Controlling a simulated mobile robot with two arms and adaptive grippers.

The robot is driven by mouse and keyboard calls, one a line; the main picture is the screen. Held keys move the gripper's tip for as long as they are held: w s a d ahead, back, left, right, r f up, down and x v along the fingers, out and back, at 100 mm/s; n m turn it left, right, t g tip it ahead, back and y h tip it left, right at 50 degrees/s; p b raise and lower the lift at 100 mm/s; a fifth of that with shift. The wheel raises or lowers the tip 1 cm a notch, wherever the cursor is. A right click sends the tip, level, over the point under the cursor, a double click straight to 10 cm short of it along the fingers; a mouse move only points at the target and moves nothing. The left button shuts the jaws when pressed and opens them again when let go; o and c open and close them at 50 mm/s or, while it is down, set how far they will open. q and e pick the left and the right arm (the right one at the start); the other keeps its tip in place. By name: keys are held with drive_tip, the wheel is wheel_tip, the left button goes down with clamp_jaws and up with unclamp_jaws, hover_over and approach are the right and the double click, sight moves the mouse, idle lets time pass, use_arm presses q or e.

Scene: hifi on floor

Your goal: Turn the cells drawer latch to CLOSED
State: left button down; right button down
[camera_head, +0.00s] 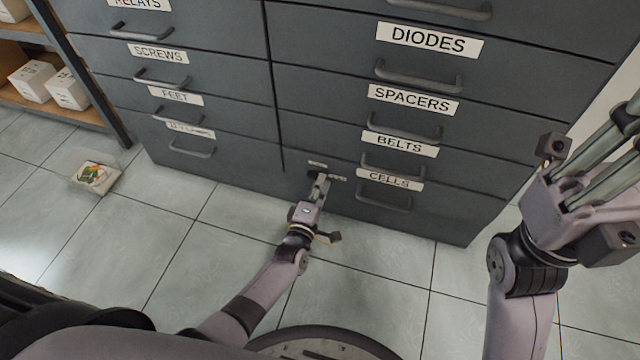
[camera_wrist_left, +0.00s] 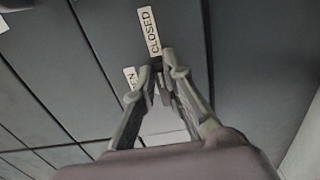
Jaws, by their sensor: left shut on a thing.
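The cells drawer (camera_head: 440,208) is the lowest in the right column of a dark grey cabinet, with a CELLS label (camera_head: 390,180) and a grey handle. The small dark latch (camera_wrist_left: 165,91) is at its left end, mostly hidden by my fingers. My left gripper (camera_head: 321,183) is shut on the latch; its fingertips also show in the left wrist view (camera_wrist_left: 161,76). A CLOSED plate (camera_wrist_left: 149,32) and a partly covered OPEN plate (camera_wrist_left: 130,78) are beside the latch. I cannot tell which plate it points to. My right gripper (camera_head: 615,140) is raised at the right, its fingertips cut off.
Other labelled drawers, such as BELTS (camera_head: 400,144) and SPACERS (camera_head: 413,100), are above, with protruding handles. A small box (camera_head: 95,177) lies on the tiled floor at the left. A wooden shelf (camera_head: 75,115) with white boxes is farther left. The floor before the cabinet is mostly free.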

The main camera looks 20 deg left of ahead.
use_arm(q)
drive_tip(key=c, duration=1.7)
unclamp_jaws()
drive_tip(key=shift+o, duration=0.2)
drive_tip(key=s, duration=0.7)
drive_tip(key=shift+s, duration=0.25)
drive_tip(key=shift+a, duration=0.1)
